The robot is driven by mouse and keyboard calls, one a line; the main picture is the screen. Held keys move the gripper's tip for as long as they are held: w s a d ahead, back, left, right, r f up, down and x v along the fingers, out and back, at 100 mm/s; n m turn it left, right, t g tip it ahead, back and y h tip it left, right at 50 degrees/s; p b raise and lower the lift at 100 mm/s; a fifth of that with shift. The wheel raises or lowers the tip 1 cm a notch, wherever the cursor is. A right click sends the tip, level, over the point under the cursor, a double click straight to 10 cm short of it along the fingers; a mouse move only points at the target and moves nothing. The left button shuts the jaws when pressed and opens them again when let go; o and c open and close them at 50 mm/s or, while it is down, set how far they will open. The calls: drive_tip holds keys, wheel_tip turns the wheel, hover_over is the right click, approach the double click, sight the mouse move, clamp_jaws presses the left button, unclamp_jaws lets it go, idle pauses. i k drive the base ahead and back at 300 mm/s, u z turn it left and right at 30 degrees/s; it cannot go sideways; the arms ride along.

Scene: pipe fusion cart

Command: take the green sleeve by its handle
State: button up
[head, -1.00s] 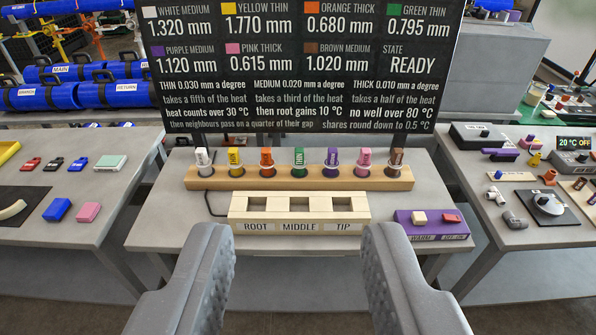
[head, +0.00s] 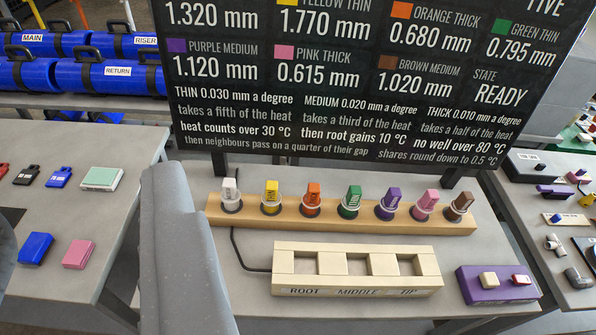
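The green sleeve (head: 350,200) stands in the wooden rack (head: 330,222), between the orange and purple ones. Its green upper part, which looks like the handle, sticks up, with a pale ring around its lower part. My gripper (head: 186,245) shows only one grey finger, at the left, in front of the rack's left end. The other finger is out of view. Nothing is between the finger and the bare table beside it, and the gripper is well apart from the green sleeve.
White (head: 230,192), yellow (head: 271,195), orange (head: 312,197), purple (head: 388,202), pink (head: 426,203) and brown (head: 459,204) pieces share the rack. A cream block (head: 357,288) labelled ROOT, MIDDLE and TIP lies in front. A purple box (head: 500,291) sits right. A dark board (head: 340,80) stands behind.

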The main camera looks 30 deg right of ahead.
sight(351, 202)
drive_tip(key=i, duration=1.1)
drive_tip(key=z, duration=0.3)
